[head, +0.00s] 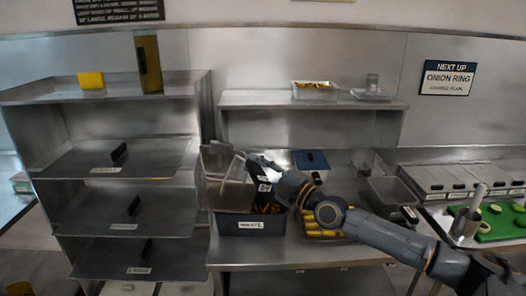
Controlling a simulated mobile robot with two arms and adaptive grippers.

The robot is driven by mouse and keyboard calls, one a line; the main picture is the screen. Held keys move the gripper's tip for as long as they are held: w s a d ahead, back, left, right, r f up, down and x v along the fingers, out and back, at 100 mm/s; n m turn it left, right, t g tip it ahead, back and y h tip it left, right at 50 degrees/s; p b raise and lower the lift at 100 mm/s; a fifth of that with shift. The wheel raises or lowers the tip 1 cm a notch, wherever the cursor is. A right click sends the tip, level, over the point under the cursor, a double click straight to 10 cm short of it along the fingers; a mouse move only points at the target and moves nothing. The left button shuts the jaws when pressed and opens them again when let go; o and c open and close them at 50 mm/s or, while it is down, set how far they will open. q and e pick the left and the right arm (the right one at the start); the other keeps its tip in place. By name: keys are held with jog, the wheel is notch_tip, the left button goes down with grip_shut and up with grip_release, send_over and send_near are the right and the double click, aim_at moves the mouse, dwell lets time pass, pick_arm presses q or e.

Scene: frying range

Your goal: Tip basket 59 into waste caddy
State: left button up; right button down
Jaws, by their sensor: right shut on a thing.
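The waste caddy (232,225) is a dark open bin with a white label on its front, standing on the steel counter in the middle. Brown-orange pieces show inside its right part. A basket (234,168) with pale, see-through sides is over the caddy's left part and looks tilted. A black tag (264,184) with white marks, possibly its number, hangs beside it. My right gripper (256,164) reaches in from the right and is shut on the basket at its upper right; its fingers are small and partly hidden. My left gripper is not in view.
Yellow pieces in a tray (323,234) lie right of the caddy, partly behind my right arm. A shelf rack (125,225) stands left. Steel containers (440,180) and a green board (497,222) with sliced vegetables are at right. An upper shelf (310,102) holds trays.

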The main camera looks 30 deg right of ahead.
jog(key=shift+w+a+r+n+g+p, duration=0.15)
jog(key=shift+a+n+p, duration=0.25)
jog(key=shift+p, duration=0.7)
jog(key=shift+w+a+f+n+g+p, duration=0.1)
jog(key=shift+a+n+g+p, duration=0.25)
jog(key=shift+p, duration=0.8)
jog(key=shift+w+a+r+n+g+p, duration=0.1)
jog(key=shift+a+n+p, duration=0.35)
jog(key=shift+p, duration=0.65)
jog(key=shift+w+a+r+n+g+b, duration=0.1)
jog(key=shift+a+r+n+g+b, duration=0.15)
jog(key=shift+r, duration=0.25)
jog(key=shift+w+a+r+n+g+b, duration=0.1)
jog(key=shift+a+r+n+g, duration=0.05)
jog(key=shift+a+r, duration=0.3)
jog(key=shift+d, duration=0.1)
